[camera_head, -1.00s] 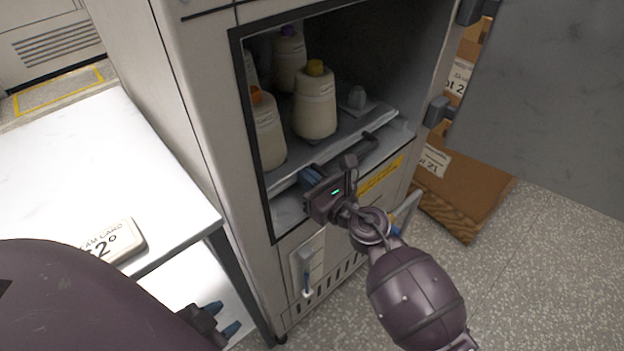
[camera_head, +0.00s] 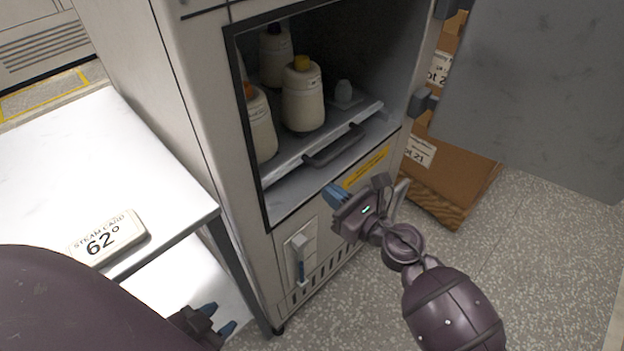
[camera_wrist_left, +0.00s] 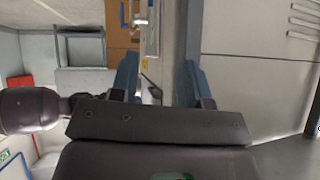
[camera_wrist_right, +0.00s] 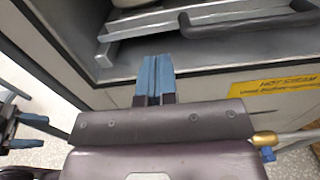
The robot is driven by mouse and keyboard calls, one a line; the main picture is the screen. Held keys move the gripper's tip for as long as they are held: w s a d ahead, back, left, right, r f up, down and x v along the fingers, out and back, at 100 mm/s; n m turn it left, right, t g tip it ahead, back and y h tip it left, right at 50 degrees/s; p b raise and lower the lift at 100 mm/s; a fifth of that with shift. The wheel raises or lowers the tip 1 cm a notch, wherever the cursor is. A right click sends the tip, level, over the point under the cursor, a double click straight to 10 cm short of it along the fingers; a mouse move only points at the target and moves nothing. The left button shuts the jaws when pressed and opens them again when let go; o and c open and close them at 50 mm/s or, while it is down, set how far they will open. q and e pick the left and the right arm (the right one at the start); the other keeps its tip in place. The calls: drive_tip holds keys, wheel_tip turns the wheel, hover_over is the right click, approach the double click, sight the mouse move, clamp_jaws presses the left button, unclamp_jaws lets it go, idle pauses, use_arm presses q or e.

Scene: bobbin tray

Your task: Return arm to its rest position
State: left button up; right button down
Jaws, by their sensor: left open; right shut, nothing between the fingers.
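My right gripper (camera_head: 334,193) is shut and empty, in front of the cabinet below the tray's handle (camera_head: 334,146). In the right wrist view its blue fingers (camera_wrist_right: 154,80) are together, apart from the handle above them. My left gripper (camera_head: 219,317) is low beside the white table, under my dark arm link. In the left wrist view its blue fingers (camera_wrist_left: 158,75) stand apart with nothing between them. The bobbin tray (camera_head: 290,157) sits inside the open cabinet and carries cream bobbins with yellow (camera_head: 303,95), orange and dark tops.
A cardboard box (camera_head: 450,180) lies on the floor to the right. A grey panel (camera_head: 540,90) stands at far right. The speckled floor at lower right is clear.

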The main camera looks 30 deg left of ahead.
use_arm(q)
drive_tip(key=shift+s+a+f, duration=0.1)
drive_tip(key=shift+s+f, duration=0.15)
drive_tip(key=shift+s, duration=0.1)
use_arm(e)
drive_tip(key=v, duration=0.4)
drive_tip(key=shift+d, duration=0.15)
